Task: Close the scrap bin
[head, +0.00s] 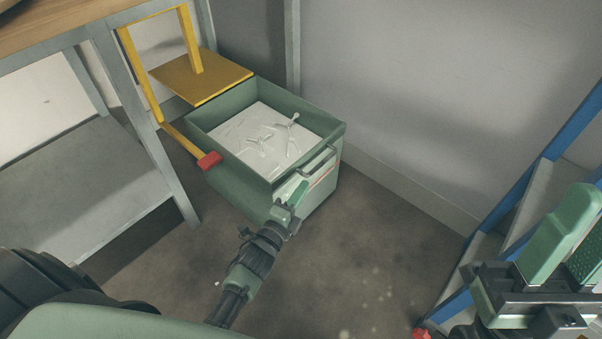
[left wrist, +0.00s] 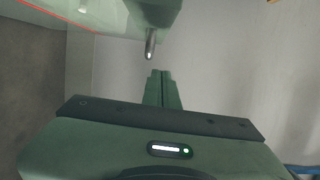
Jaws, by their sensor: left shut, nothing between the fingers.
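The scrap bin (head: 235,179) is a green open-topped box standing out from beside the bench, with pale scrap (head: 255,140) inside. A bar handle (head: 305,172) runs along its front face; a handle post (left wrist: 150,45) also shows in the left wrist view. My left gripper (head: 285,205) is shut and empty, close to the bin's front face by the handle. In the left wrist view its fingertips (left wrist: 160,75) are together, just below the post; I cannot tell whether they touch it. My right gripper (head: 575,250) is at the right edge, partly cut off, away from the bin.
A grey-legged bench (head: 150,160) stands at left. A yellow plate (head: 200,77) is behind the bin, and a yellow bar with a red end (head: 209,160) overlaps the bin's left side. A blue-framed rack (head: 520,190) stands at right. The middle floor is clear.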

